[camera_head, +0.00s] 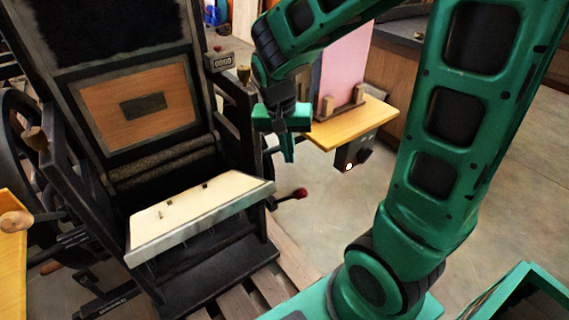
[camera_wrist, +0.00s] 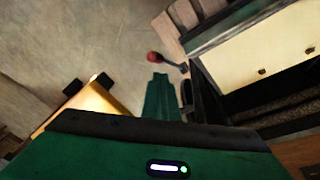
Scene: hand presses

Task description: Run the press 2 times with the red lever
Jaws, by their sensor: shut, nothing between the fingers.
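The press (camera_head: 200,215) is a dark machine at the left of the head view, with a pale bed and a wooden panel. Its red lever (camera_head: 301,193) sticks out from the right side, a dark rod with a red knob at its end. My gripper (camera_head: 289,158) is shut and empty, pointing down above the lever and apart from it. In the wrist view the red knob (camera_wrist: 153,57) shows just beyond my fingertips, with clear floor between. A small counter (camera_head: 219,61) sits on the press's upper right; its digits are too small to read surely.
A yellow side shelf (camera_head: 350,125) with a pink board (camera_head: 343,70) stands right of my gripper. A dark box with a lit white spot (camera_head: 349,166) hangs below it. A wooden pallet (camera_head: 240,300) lies under the press. The floor right of the lever is free.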

